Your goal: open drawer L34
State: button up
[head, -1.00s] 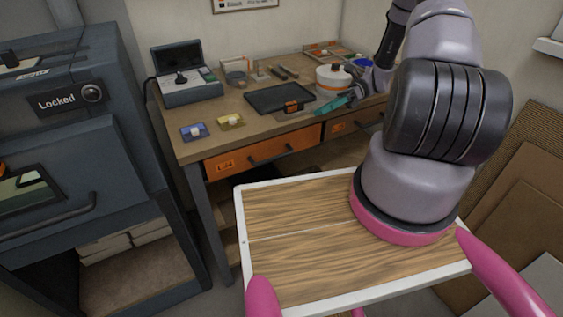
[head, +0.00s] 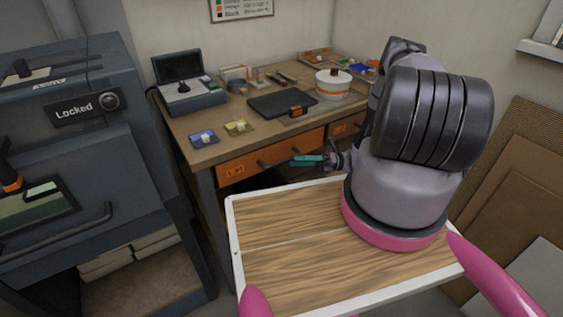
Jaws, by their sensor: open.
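Two orange-fronted drawers sit under the workbench top. The left drawer (head: 270,155) is shut, with a small label (head: 236,170) too small to read and a dark bar handle (head: 263,163). The right drawer (head: 345,128) is also shut and partly hidden by my arm. I cannot tell which is L34. My gripper (head: 300,161) has teal fingers pointing left and is open and empty. It appears in front of the right part of the left drawer's handle and hides it. I cannot tell whether it touches.
The bench top (head: 215,150) holds a black tray (head: 280,103), a white pot (head: 333,84), a control box (head: 190,98), and blue and yellow pieces. My wooden-topped base fills the foreground. A dark cabinet marked Locked (head: 75,107) stands at left. Brown boards (head: 515,190) lean at right.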

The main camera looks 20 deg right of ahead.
aim_at(283, 161)
jog(key=x, duration=0.6)
grip_shut()
jog(key=shift+d, duration=0.1)
dwell(1.2)
